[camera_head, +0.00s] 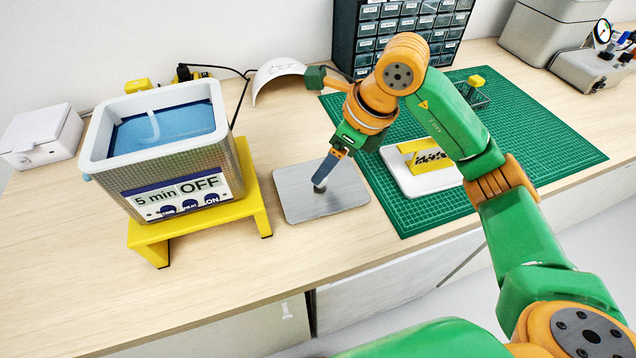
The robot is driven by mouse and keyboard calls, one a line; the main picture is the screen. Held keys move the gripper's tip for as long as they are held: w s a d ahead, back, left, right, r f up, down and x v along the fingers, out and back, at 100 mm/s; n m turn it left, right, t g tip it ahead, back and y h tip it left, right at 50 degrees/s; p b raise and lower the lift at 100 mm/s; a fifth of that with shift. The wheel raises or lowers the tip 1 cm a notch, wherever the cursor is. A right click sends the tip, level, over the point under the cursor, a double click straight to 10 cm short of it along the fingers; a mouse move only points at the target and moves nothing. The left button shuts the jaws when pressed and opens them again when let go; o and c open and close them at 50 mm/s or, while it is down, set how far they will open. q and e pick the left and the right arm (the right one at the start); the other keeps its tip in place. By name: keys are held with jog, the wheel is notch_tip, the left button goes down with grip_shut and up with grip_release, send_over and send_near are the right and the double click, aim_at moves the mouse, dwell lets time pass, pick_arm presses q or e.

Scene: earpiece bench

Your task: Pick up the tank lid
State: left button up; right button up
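The tank lid (345,197) is a flat grey metal plate with rounded corners, lying on the bench to the right of the tank. A small dark knob (319,188) shows near its middle. My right gripper (321,182) points down over the lid, its fingertips at the knob. The fingers are seen nearly edge-on, so I cannot tell whether they are open or shut on the knob. The tank (187,158), a metal box with a white rim and blue liquid, is uncovered. My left gripper is not in view.
The tank stands on a yellow stand (200,226). A green cutting mat (535,140) lies right of the lid, carrying a white tray (396,178) with a yellow piece. A white box (40,135) sits far left, a drawer cabinet (343,35) behind. The bench front is clear.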

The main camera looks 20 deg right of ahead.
jog(key=x, duration=0.3)
jog(key=p+x, duration=0.1)
jog(key=x, duration=0.1)
jog(key=shift+d+f, duration=0.15)
jog(key=shift+d, duration=0.2)
grip_shut()
notch_tip(320, 180, up, 3)
jog(key=shift+f+b, duration=0.2)
jog(key=shift+b, duration=0.55)
jog(key=s+r+b, duration=0.1)
jog(key=s+r, duration=0.9)
jog(key=s, duration=0.4)
jog(key=shift+d+r+b, duration=0.2)
jog(key=shift+d+b, duration=0.1)
jog(key=shift+d, duration=0.15)
